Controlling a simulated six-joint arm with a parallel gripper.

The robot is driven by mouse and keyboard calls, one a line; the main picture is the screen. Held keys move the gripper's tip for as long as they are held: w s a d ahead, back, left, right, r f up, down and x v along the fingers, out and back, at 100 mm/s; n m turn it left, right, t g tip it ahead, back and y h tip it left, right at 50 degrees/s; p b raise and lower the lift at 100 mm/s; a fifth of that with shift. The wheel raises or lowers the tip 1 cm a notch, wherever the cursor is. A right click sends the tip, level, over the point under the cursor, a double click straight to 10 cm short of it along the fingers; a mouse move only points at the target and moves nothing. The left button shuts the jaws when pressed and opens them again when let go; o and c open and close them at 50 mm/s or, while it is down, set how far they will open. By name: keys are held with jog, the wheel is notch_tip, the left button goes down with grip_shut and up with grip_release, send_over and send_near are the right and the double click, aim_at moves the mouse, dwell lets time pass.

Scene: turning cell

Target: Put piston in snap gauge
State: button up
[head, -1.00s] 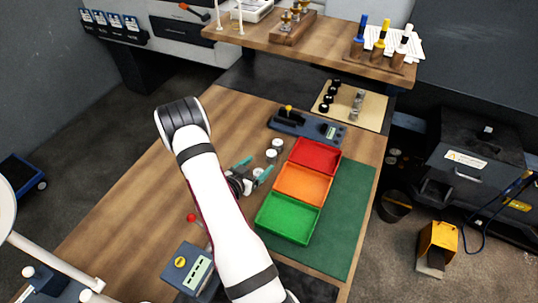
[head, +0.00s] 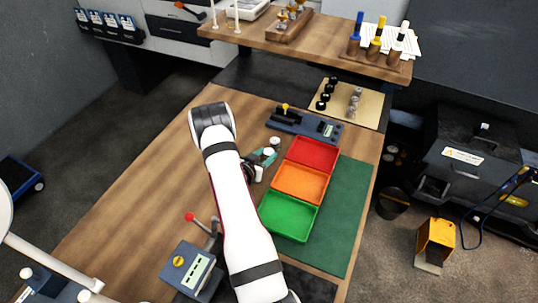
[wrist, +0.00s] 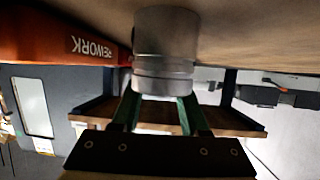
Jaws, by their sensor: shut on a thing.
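My gripper (head: 263,157) is shut on a grey metal piston (wrist: 165,50), its green fingers pressing the piston's sides in the wrist view, which looks upside down. The piston is close to the wooden bench top; I cannot tell if it touches. In the head view the gripper is left of the red tray, partly hidden by my arm. Another pale piston (head: 274,141) stands just beyond it. The likely snap gauge (head: 305,123) is a grey-blue device with a yellow knob and small display, behind the red tray.
Red (head: 312,153), orange (head: 299,184) and green (head: 288,216) trays lie in a row on a green mat (head: 342,215). A lever device (head: 188,268) with a red ball stands at the front. A raised shelf (head: 330,53) is at the back. The bench left of my arm is clear.

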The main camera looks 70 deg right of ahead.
grip_shut()
